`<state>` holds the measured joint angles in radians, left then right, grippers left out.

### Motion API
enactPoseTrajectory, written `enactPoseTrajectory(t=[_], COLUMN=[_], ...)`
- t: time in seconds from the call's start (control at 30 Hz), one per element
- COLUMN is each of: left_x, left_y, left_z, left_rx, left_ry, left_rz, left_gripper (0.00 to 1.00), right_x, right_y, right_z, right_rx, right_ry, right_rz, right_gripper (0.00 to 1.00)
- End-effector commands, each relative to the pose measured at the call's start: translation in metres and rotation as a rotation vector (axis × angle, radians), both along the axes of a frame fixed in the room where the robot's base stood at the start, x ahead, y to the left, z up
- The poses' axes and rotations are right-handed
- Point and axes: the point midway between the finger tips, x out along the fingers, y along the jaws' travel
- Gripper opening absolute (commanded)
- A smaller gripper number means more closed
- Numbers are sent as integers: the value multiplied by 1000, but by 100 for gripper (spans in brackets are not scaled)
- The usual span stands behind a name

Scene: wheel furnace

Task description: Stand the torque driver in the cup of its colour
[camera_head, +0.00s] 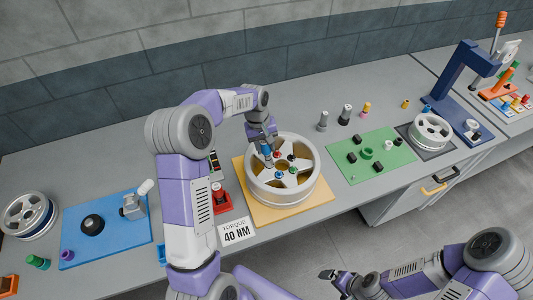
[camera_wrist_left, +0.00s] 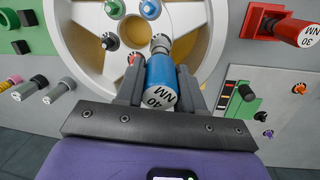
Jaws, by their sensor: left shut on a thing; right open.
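My left gripper (camera_head: 268,146) is shut on a blue torque driver (camera_wrist_left: 160,78) marked 40 NM. It holds the driver above the silver wheel (camera_head: 310,160), tip towards the wheel's lug nuts. I cannot tell whether the tip touches a nut. A red torque driver (camera_head: 220,192) stands in a red cup (camera_head: 221,206); the wrist view shows its 30 NM mark (camera_wrist_left: 307,37). A blue piece (camera_head: 161,253) shows beside my left arm, mostly hidden; it may be the blue cup. My right gripper (camera_head: 334,275) is open and empty, low in front of the bench.
The wheel lies on a yellow mat (camera_head: 290,215), with coloured nuts around its hub. A sign (camera_head: 237,232) reads TORQUE 40 NM. A blue mat (camera_head: 130,232) lies left, a green mat (camera_head: 345,173) right. Several small sockets stand behind the green mat.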

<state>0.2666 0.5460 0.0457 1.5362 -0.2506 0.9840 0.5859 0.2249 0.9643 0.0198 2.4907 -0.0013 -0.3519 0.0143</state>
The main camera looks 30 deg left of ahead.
Motion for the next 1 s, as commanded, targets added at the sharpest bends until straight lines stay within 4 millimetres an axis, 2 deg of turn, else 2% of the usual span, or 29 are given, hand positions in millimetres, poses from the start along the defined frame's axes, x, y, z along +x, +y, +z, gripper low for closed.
enactPoseTrajectory(t=[1.0], left_x=[1], left_y=[0], left_z=[51], left_rx=[0], left_ry=[-3], left_rz=[0], left_gripper=[0], right_x=[0], right_y=[0], right_z=[38], right_rx=[0], right_ry=[0], right_rz=[0], right_gripper=[100])
